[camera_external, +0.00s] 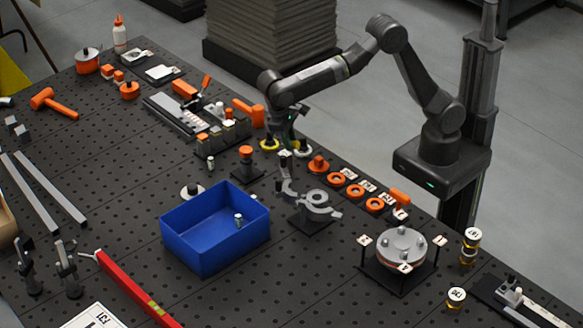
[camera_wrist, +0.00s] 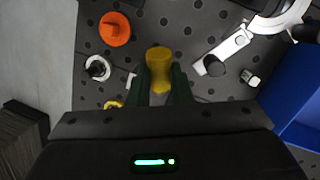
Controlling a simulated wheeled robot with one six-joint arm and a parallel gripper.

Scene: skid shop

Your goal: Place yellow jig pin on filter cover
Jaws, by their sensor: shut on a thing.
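In the wrist view, the yellow jig pin (camera_wrist: 159,58) is between the two dark green fingers of my gripper (camera_wrist: 160,85). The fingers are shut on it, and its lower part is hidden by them. In the external view, my gripper (camera_external: 284,136) hangs over the bench's back edge, behind the blue bin; the pin cannot be made out clearly there. What looks like the filter cover (camera_external: 403,241), a round grey lid with bosses and an orange rim below, sits on a dark square base at the right, well away from my gripper.
The blue bin (camera_external: 180,240) holds a small metal part. A grey clamp fixture (camera_external: 310,212) and a row of orange rings (camera_external: 337,180) lie between my gripper and the cover. An orange flanged part (camera_wrist: 115,28) and a white ring (camera_wrist: 98,68) are near the pin.

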